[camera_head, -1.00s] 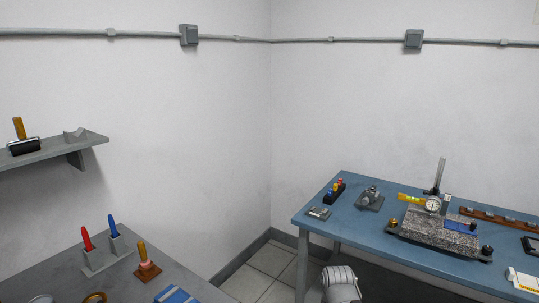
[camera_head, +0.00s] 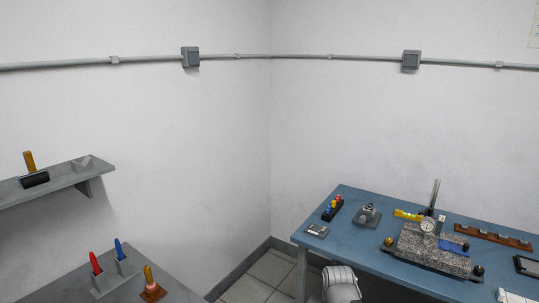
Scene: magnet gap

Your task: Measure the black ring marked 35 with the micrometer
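I cannot make out a black ring marked 35 in this view; any marks are too small to read. No micrometer can be identified for certain. A small grey metal instrument on a grey base (camera_head: 367,215) stands on the blue-topped bench (camera_head: 340,252) at the right, but I cannot tell what it is. My gripper is not in view. A pale rounded piece (camera_head: 340,284) at the bottom edge looks like part of my own arm.
On the bench stand a granite plate (camera_head: 425,249) with a dial gauge (camera_head: 427,226), a black rack with coloured tops (camera_head: 332,208), a small flat block (camera_head: 317,230) and a wooden rack (camera_head: 493,235). A grey table (camera_head: 135,285) and wall shelf (camera_head: 60,182) are at left.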

